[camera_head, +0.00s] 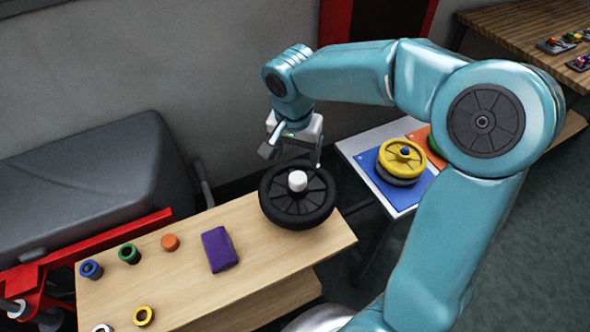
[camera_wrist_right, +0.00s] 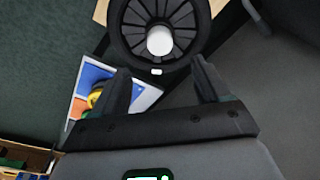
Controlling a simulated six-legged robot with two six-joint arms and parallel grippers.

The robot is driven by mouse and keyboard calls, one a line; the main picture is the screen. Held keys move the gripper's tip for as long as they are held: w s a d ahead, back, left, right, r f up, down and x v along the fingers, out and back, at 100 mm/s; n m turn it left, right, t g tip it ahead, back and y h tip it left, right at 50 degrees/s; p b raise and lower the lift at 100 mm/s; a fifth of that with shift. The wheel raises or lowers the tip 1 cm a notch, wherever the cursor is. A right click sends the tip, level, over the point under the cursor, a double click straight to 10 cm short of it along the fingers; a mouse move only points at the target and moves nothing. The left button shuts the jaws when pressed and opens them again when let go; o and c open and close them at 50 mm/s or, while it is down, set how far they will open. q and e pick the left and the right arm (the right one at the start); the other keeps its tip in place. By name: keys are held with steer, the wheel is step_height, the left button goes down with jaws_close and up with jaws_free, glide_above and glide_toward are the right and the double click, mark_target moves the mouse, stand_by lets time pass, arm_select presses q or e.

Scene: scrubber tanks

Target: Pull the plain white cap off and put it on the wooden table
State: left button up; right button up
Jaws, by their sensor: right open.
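The plain white cap (camera_head: 297,181) sits on the hub in the middle of a black wheel (camera_head: 283,209). The wheel lies flat at the far right end of the wooden table (camera_head: 270,250). My right gripper (camera_head: 292,158) is open and empty, behind the wheel in the head view and apart from the cap. In the right wrist view the cap (camera_wrist_right: 159,41) shows beyond the open fingertips (camera_wrist_right: 160,72), on the wheel (camera_wrist_right: 190,22). My left gripper is not in either view.
A side table (camera_head: 360,146) holds a yellow wheel (camera_head: 402,158) on a blue mat. The table's front middle is clear.

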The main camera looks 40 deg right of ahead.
mark_target(298, 177)
steer(key=f, duration=0.9)
steer(key=shift+w+d+f, duration=0.3)
steer(key=shift+d+f, duration=0.05)
steer(key=shift+d, duration=0.05)
steer(key=shift+s+d, duration=0.15)
steer(key=shift+c, duration=0.6)
steer(key=c, duration=1.1)
arm_select(q)
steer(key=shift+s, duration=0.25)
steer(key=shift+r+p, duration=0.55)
steer(key=shift+p, duration=0.05)
arm_select(e)
steer(key=shift+r, duration=1)
steer(key=shift+r+p, duration=1.95)
steer(key=shift+r, duration=1.1)
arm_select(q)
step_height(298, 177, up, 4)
arm_select(e)
steer(key=shift+f, duration=0.1)
